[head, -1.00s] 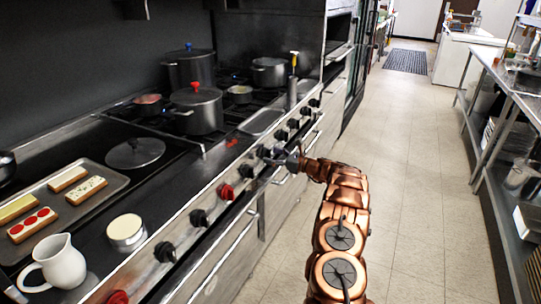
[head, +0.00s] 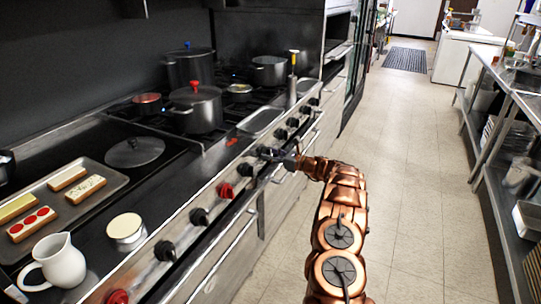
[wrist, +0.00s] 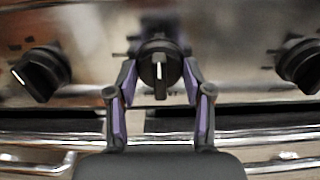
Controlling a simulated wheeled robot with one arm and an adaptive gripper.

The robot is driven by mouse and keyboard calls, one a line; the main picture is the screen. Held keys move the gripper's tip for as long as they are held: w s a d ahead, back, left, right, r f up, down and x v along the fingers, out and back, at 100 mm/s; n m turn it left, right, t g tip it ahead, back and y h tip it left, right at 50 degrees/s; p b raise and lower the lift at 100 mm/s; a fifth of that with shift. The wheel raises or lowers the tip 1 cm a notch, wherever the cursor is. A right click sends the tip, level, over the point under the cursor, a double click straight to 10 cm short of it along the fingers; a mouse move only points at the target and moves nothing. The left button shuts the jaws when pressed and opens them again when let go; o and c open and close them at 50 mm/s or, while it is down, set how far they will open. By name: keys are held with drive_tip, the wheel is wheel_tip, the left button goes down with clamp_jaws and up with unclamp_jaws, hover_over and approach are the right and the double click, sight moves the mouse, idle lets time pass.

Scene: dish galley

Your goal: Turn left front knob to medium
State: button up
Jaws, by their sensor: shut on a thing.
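A black knob (wrist: 160,62) on the steel front panel is centred in the wrist view, its white mark near vertical and in the lower half of its face. My gripper (wrist: 160,88) is shut on it, with one purple-lined finger on each side. In the head view my gripper (head: 273,156) reaches from the right to the range's front panel, and its fingers hide most of the held knob. From these views I cannot tell which burner this knob serves.
Other black knobs sit left (wrist: 42,74) and right (wrist: 300,65) of the held one. A red knob (head: 225,191) is nearer along the panel. A rail (head: 225,250) runs below. A large pot (head: 197,110) stands on the burners. The floor aisle (head: 410,190) is clear.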

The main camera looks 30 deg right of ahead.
drive_tip(key=shift+f+n+b, duration=0.1)
drive_tip(key=shift+n+b, duration=0.3)
drive_tip(key=shift+b, duration=0.35)
drive_tip(key=n+b, duration=0.1)
drive_tip(key=b, duration=0.2)
drive_tip(key=shift+f+n, duration=0.25)
drive_tip(key=shift+n, duration=0.15)
drive_tip(key=n+b, duration=0.4)
drive_tip(key=b, duration=0.3)
drive_tip(key=shift+n, duration=0.3)
drive_tip(key=n+b, duration=0.3)
drive_tip(key=b, duration=0.1)
drive_tip(key=n+b, duration=0.1)
drive_tip(key=b, duration=0.1)
drive_tip(key=n+b, duration=0.1)
drive_tip(key=n, duration=0.1)
drive_tip(key=shift+r+b, duration=0.3)
drive_tip(key=shift+b, duration=0.05)
drive_tip(key=shift+r+n, duration=0.1)
drive_tip(key=shift+n, duration=0.3)
drive_tip(key=o, duration=1.2)
